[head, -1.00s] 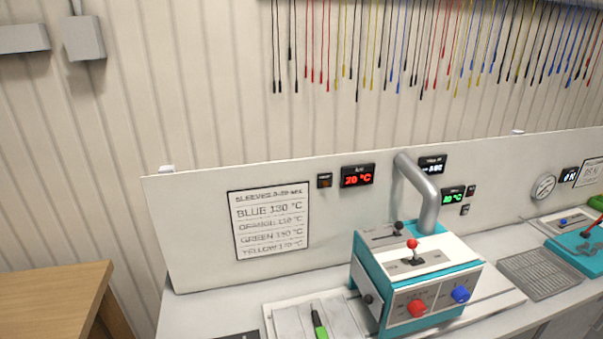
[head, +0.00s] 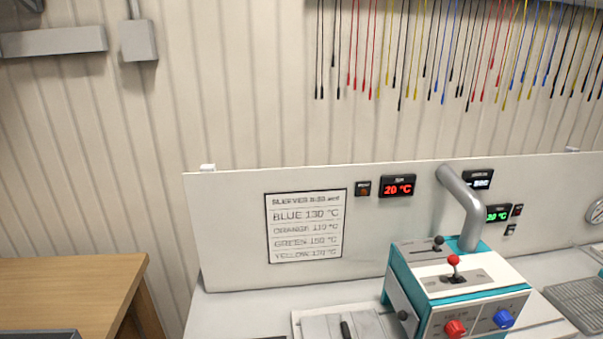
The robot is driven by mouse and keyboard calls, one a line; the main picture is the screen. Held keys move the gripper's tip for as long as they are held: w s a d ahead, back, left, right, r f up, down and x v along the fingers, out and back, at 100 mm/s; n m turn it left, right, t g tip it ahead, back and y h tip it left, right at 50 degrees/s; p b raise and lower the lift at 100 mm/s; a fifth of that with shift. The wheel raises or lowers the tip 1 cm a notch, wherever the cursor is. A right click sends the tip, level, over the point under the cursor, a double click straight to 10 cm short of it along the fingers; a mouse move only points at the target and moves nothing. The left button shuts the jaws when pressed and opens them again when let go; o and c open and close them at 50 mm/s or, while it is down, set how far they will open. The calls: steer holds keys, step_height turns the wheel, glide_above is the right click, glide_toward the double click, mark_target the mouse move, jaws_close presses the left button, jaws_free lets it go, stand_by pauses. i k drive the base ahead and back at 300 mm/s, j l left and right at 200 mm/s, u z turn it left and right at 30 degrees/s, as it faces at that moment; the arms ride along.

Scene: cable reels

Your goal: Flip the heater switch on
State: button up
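A teal and white machine (head: 403,270) stands on the bench at the lower right. On its top are a lever with a red ball (head: 454,260) and a lever with a black ball (head: 438,243). Its front has a red knob (head: 455,328) and a blue knob (head: 504,318). A small dark box with an orange-brown face (head: 363,188) sits on the panel beside a red display (head: 398,187) reading 20 °C. I cannot tell which control is the heater switch, as the small labels are blurred. My gripper is not in view.
A grey pipe (head: 465,205) rises behind the machine. A sleeve temperature sign (head: 305,226) hangs on the white panel (head: 232,240). A wooden table (head: 65,285) stands at the left, with a gap before the bench. Coloured cables hang above. A wire tray (head: 580,298) lies at right.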

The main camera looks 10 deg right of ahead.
mark_target(454, 260)
steer(key=l+u, duration=0.1)
steer(key=u, duration=0.3)
steer(key=i+l+u, duration=0.1)
steer(key=u, duration=0.3)
steer(key=l+u, duration=0.2)
steer(key=u, duration=0.2)
steer(key=l+u, duration=0.15)
steer(key=u, duration=0.3)
steer(key=l+u, duration=0.15)
steer(key=u, duration=0.25)
